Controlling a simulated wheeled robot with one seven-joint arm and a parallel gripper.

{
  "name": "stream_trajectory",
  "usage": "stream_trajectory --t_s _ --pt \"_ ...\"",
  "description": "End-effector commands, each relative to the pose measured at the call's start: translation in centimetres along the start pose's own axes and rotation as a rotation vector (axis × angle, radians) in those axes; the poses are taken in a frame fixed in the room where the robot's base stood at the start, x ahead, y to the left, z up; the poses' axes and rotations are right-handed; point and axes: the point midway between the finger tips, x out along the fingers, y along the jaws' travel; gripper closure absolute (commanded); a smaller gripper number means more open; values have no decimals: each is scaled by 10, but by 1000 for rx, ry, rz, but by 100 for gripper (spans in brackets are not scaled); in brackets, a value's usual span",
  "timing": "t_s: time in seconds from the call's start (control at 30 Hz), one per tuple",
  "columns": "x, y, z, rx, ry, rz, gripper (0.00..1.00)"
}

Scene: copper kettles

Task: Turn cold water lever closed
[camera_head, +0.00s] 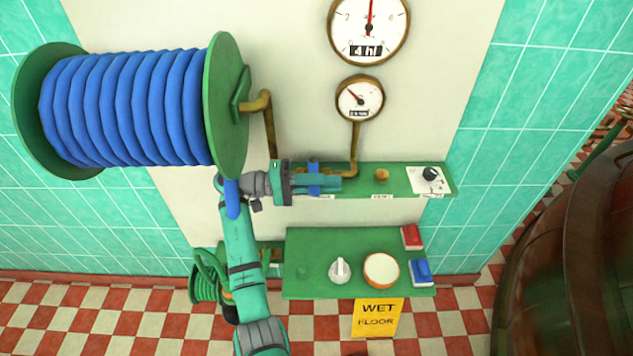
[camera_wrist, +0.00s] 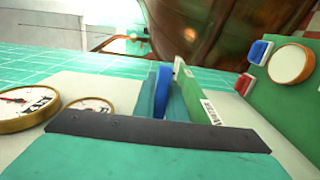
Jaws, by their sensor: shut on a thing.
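The blue cold water lever (camera_head: 313,166) is on the green wall panel (camera_head: 405,172), below the small gauge. My gripper (camera_head: 328,184) reaches it from the left, with its teal fingers along the front of the panel. The fingers are shut on the lever. In the wrist view the blue lever (camera_wrist: 163,88) stands between the teal fingers of my gripper (camera_wrist: 166,98). The lever's base and part of its handle are hidden by the fingers, so its exact angle is hard to tell.
A hose reel with blue hose (camera_head: 130,108) hangs at upper left. A large gauge (camera_head: 368,28) and small gauge (camera_head: 360,98) sit above. A black knob (camera_head: 430,174) is at the panel's right. A green shelf (camera_head: 320,285) below carries a bowl (camera_head: 381,269) and a white knob (camera_head: 340,270).

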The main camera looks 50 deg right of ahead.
Motion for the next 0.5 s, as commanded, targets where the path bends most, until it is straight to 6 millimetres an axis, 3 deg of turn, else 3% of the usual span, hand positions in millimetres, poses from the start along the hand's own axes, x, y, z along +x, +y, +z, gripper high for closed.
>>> stream_trajectory --t_s 0.5 --pt "8 -1 2 -1 -37 -2 100"
